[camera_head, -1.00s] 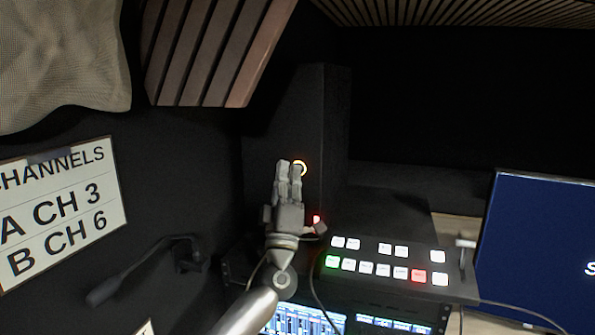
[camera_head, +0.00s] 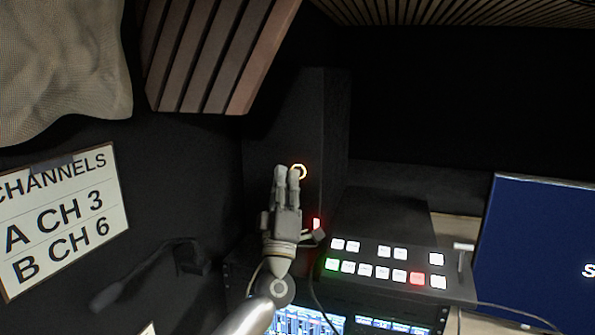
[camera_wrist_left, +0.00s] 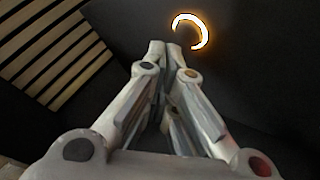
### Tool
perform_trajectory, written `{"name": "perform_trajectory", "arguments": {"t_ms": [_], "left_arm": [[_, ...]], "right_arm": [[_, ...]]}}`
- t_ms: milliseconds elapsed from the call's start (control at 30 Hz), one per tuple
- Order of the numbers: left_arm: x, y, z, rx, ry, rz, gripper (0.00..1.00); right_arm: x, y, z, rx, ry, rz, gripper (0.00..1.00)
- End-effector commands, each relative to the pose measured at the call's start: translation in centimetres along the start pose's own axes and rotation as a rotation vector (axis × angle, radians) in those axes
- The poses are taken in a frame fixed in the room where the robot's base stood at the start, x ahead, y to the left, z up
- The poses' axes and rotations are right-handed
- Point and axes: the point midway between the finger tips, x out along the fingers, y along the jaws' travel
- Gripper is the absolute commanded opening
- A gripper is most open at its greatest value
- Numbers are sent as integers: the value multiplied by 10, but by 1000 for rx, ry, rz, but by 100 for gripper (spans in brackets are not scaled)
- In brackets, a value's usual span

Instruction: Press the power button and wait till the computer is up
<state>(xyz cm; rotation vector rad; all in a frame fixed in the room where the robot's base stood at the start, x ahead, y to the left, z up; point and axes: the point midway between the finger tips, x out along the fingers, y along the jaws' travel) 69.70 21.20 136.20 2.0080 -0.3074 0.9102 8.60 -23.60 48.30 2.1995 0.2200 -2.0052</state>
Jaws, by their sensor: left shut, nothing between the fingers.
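The computer is a tall black box (camera_head: 295,110) against the dark wall in the head view. Its power button (camera_head: 300,170) shows as a glowing orange-white ring on the front face. My left gripper (camera_head: 287,170) is shut and empty, its fingertips just left of the ring in the head view. In the left wrist view the shut fingertips (camera_wrist_left: 165,47) lie just below and left of the ring (camera_wrist_left: 190,31), which is partly hidden on its lower left. I cannot tell whether the fingertips touch the face. A monitor (camera_head: 535,255) at the right shows a blue screen with a white letter at its edge.
A switcher panel (camera_head: 390,262) with lit white, green and red buttons stands right of my left arm. Rack screens (camera_head: 305,320) glow below. A channels sign (camera_head: 60,220) hangs at the left, and slatted wood panels (camera_head: 215,50) hang above.

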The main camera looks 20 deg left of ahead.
Motion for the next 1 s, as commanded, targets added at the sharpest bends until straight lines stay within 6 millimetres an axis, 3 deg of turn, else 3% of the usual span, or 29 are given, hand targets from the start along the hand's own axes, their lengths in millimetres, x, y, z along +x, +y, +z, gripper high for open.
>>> {"name": "perform_trajectory", "arguments": {"t_ms": [233, 600, 1000], "left_arm": [[-4, 5, -4, 0, -2, -1, 0], [-29, 23, -22, 0, -1, -1, 0], [-35, 25, -25, 0, 0, 0, 0]], "right_arm": [[-9, 0, -1, 0, 0, 0, 40], [-34, 1, -3, 0, 0, 0, 40], [-35, 0, -4, 0, 0, 0, 40]]}}
